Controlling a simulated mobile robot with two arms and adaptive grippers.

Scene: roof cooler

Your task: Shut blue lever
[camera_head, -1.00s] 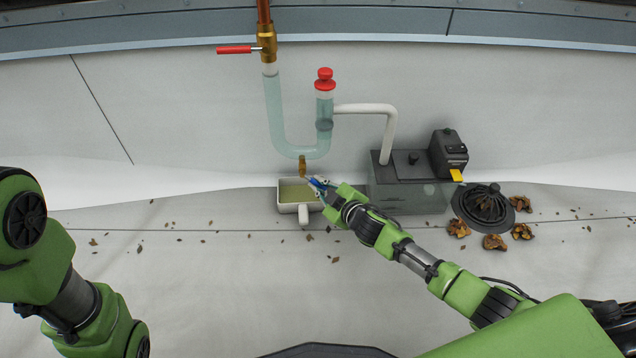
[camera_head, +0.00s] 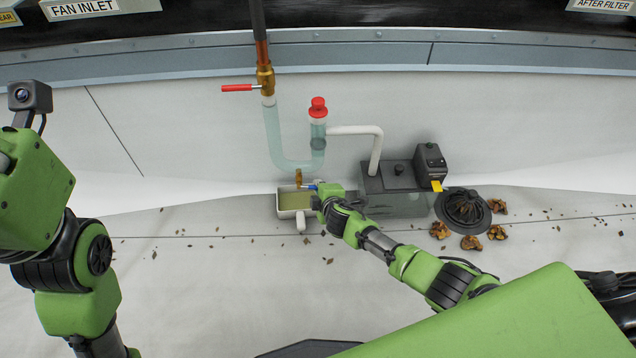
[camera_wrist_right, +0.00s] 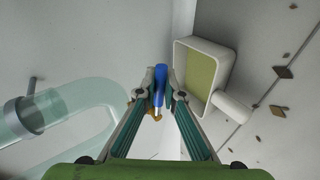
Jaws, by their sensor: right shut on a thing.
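The blue lever (camera_wrist_right: 161,84) shows in the right wrist view between the two fingertips of my right gripper (camera_wrist_right: 160,92), which is shut on it. The lever sits on a small brass valve (camera_head: 298,178) under the bottom of the clear U-shaped trap (camera_head: 285,160). In the head view the right gripper (camera_head: 314,188) reaches the valve from the right and mostly covers the lever. The left arm stands at the left of the head view; its fingers are out of frame.
A white pan (camera_head: 296,202) with yellowish liquid sits just below the valve. To the right are a dark pump box (camera_head: 400,204), a black drain strainer (camera_head: 464,208) and clumps of leaves (camera_head: 471,243). A red lever (camera_head: 237,88) sticks out on the copper pipe above.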

